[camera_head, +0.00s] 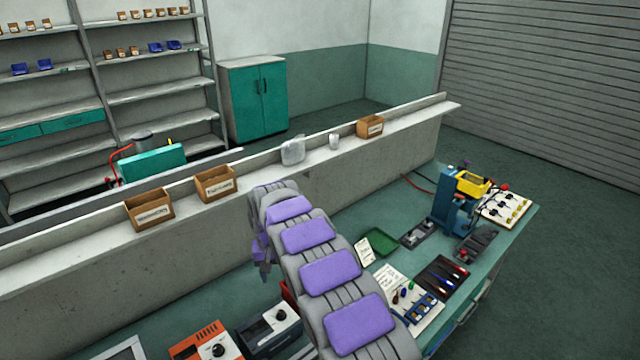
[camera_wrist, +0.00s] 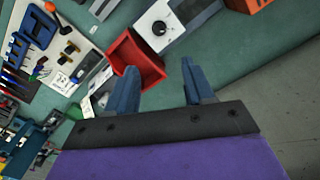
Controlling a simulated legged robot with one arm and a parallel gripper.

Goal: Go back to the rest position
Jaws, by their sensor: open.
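My gripper (camera_wrist: 158,88) shows in the wrist view with its two blue-grey fingers apart and nothing between them. It is above the green workbench, close to a red bin (camera_wrist: 140,62); I cannot tell whether the left finger touches the bin. In the head view my purple and grey arm reaches over the bench from the bottom, and the gripper's fingertips are hidden behind it.
A low wall with cardboard boxes (camera_head: 150,209) runs behind the bench (camera_head: 407,188). An orange device (camera_head: 207,343) and a grey device (camera_head: 270,331) stand left of my arm. A blue press (camera_head: 455,209), a green tray (camera_head: 379,242) and tools stand right. Floor is free at far right.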

